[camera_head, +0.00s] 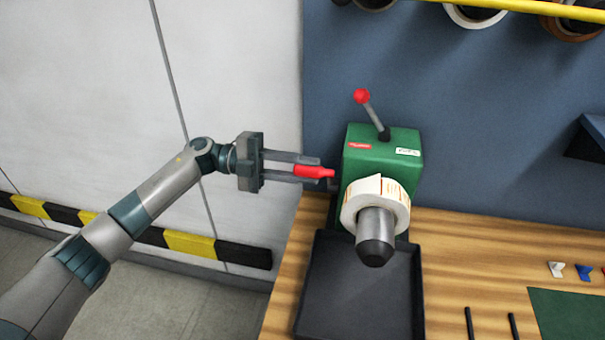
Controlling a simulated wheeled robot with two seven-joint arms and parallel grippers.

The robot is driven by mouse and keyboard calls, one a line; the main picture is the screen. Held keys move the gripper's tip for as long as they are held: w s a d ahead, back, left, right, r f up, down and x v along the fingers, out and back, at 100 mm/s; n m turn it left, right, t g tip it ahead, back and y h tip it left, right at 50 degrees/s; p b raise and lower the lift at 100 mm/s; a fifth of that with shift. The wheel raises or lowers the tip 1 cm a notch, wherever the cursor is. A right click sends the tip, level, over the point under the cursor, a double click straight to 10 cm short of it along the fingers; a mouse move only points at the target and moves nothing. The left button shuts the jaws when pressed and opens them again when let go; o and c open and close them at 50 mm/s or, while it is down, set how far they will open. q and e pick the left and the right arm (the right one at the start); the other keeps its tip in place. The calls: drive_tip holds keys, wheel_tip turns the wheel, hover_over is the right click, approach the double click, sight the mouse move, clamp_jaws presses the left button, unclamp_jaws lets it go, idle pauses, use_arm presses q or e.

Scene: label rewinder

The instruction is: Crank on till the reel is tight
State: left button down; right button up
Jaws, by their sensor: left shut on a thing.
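The green rewinder (383,148) stands on the wooden bench. A white label reel (378,200) with orange print sits on its grey spindle (375,238), which points towards me. A lever with a red ball (362,96) rises from the rewinder's top. The red crank handle (314,171) sticks out on the rewinder's left side. My left gripper (308,169) comes in from the left and is shut on the crank handle, with one finger above it and one below. The crank arm behind the handle is mostly hidden. My right gripper is not in view.
A dark tray (361,295) lies below the reel. A green mat (570,315), two black pegs (490,323) and small coloured clips (556,269) are at the right. Several rolls hang under a yellow rail (530,7) at the top.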

use_arm(q)
drive_tip(key=shift+w+r+n, duration=0.4)
drive_tip(key=shift+w+n, duration=0.1)
drive_tip(key=shift+w+d+r+n, duration=0.15)
drive_tip(key=shift+w+n, duration=0.5)
drive_tip(key=shift+n, duration=0.35)
drive_tip(key=shift+w+d+n, duration=0.15)
drive_tip(key=shift+w+n, duration=0.55)
drive_tip(key=shift+n, duration=0.3)
drive_tip(key=shift+w+d+r+n, duration=0.15)
drive_tip(key=shift+w+n, duration=0.5)
drive_tip(key=shift+n, duration=0.35)
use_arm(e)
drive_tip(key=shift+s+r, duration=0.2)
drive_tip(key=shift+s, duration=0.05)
use_arm(q)
drive_tip(key=c, duration=1.5)
unclamp_jaws()
drive_tip(key=shift+f, duration=0.1)
drive_tip(key=shift+f, duration=0.1)
